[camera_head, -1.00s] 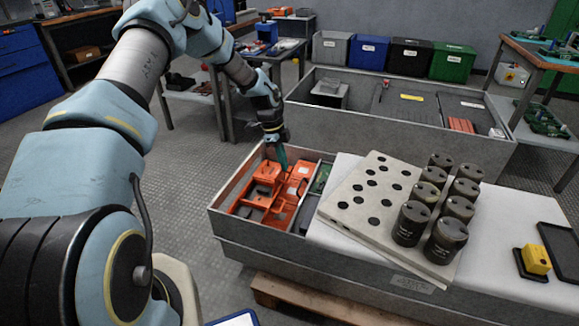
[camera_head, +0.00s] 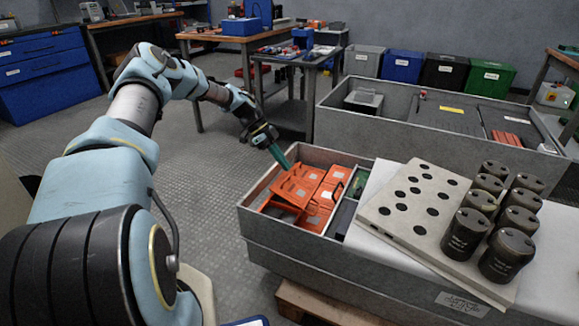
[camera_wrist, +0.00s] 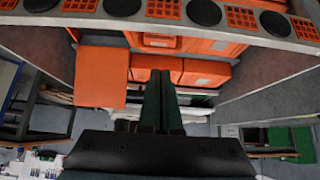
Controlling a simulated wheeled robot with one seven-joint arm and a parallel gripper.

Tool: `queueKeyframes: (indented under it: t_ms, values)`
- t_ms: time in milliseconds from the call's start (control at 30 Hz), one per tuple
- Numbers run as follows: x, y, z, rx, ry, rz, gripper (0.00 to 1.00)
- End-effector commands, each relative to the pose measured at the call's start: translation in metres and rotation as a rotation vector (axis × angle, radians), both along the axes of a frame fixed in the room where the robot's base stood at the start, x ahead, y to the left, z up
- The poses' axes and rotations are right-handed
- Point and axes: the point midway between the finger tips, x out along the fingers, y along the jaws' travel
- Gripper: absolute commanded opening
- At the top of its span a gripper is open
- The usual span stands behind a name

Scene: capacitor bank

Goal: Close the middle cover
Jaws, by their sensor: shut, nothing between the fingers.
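Several orange covers sit in the left compartment of the grey bank (camera_head: 330,262). One orange cover (camera_head: 296,188) near my gripper looks raised and tilted; others (camera_head: 328,194) lie lower to its right. I cannot tell for certain which is the middle cover. My gripper (camera_head: 288,165), with dark green fingers, is at the far left wall of the compartment, near the raised cover; contact cannot be told. In the wrist view its fingers (camera_wrist: 161,100) are together and empty. There an orange panel (camera_wrist: 101,77) is left of the fingers, with orange blocks (camera_wrist: 205,74) behind them.
A pale board with dark holes (camera_head: 413,205) and several black cylinders (camera_head: 508,255) stand right of the compartment. A larger grey bank (camera_head: 385,137) stands behind. A tool table (camera_head: 290,50) is at the back. The floor on the left is clear.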

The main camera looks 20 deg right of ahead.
Motion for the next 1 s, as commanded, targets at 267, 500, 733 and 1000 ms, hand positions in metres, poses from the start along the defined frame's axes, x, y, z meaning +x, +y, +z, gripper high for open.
queueKeyframes:
  t_ms: [267,500,733,1000]
  values:
    - [0.0063,0.0068,-0.0132,0.000,0.000,-0.001,0.00]
    - [0.0077,0.0083,-0.0153,0.001,-0.001,0.000,0.00]
    - [0.0076,0.0083,-0.0152,0.001,0.000,-0.001,0.00]
    - [0.0065,0.0060,-0.0117,0.001,-0.001,-0.001,0.00]
